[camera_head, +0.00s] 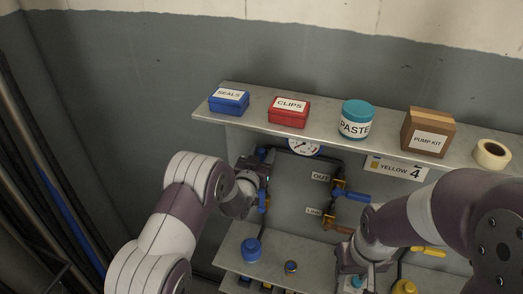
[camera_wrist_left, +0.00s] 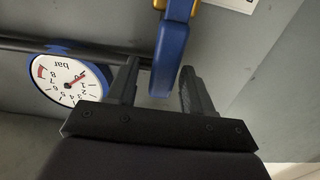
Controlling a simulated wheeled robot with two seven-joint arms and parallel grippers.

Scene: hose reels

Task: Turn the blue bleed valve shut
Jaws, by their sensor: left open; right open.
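In the left wrist view, a blue lever (camera_wrist_left: 172,50) on a brass-coloured body reaches down between the two fingers of my open left gripper (camera_wrist_left: 158,82). There is a gap on the left of the lever; on the right the finger is close and contact is unclear. In the head view my left gripper (camera_head: 262,166) is at the panel, left of the gauge, with blue parts (camera_head: 263,199) just below it. Another blue lever (camera_head: 351,196) is on the valve by the OUT label. My right gripper (camera_head: 352,268) is low near the lower shelf, its fingertips partly hidden.
A pressure gauge (camera_head: 304,147) is right of my left gripper; it also shows in the left wrist view (camera_wrist_left: 75,80). The upper shelf (camera_head: 325,136) holds boxes, a paste jar and tape. The lower shelf (camera_head: 310,252) carries a blue cap (camera_head: 251,249).

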